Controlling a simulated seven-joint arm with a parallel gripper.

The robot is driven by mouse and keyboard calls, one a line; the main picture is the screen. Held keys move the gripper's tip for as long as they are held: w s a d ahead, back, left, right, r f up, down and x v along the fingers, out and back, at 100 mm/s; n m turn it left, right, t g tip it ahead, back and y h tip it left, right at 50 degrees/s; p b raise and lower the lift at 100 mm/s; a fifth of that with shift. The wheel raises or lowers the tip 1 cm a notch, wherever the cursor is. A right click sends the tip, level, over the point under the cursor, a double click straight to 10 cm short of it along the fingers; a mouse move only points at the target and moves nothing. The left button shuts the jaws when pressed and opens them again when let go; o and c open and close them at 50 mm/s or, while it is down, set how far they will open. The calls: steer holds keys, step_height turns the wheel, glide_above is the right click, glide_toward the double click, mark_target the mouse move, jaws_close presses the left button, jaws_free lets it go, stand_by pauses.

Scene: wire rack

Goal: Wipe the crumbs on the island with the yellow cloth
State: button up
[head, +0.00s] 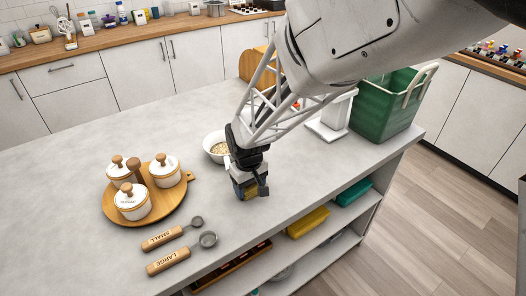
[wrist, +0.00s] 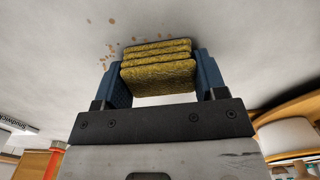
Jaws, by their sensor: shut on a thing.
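My gripper (head: 251,184) is over the pale grey island top (head: 80,240), near its front edge. In the wrist view its two blue fingers (wrist: 162,78) are shut on the folded yellow cloth (wrist: 158,75), which shows several stacked layers. The cloth shows only as a small yellow patch in the head view (head: 250,192). It is low over the top; I cannot tell whether it touches. Several small brown crumbs (wrist: 112,46) lie scattered just beside and beyond the cloth in the wrist view. I cannot make them out in the head view.
A round wooden tray (head: 178,194) with white lidded jars and two measuring scoops (head: 170,260) stand left of my gripper. A white bowl (head: 212,157) is close behind it. A green bin (head: 380,110) stands at the right end. Shelves under the island hold a yellow item (head: 308,222).

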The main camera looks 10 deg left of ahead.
mark_target(259, 203)
steer(key=shift+s+d, duration=0.9)
steer(key=shift+d, duration=0.1)
steer(key=shift+s+d, duration=0.75)
steer(key=shift+s, duration=0.05)
steer(key=shift+w+a, duration=0.1)
stand_by(0.6)
steer(key=shift+w+a, duration=0.95)
steer(key=shift+w+a, duration=0.1)
steer(key=shift+w+a, duration=0.95)
steer(key=shift+a, duration=0.05)
steer(key=shift+w, duration=0.1)
stand_by(0.5)
steer(key=shift+w+a, duration=0.75)
steer(key=shift+a, duration=0.05)
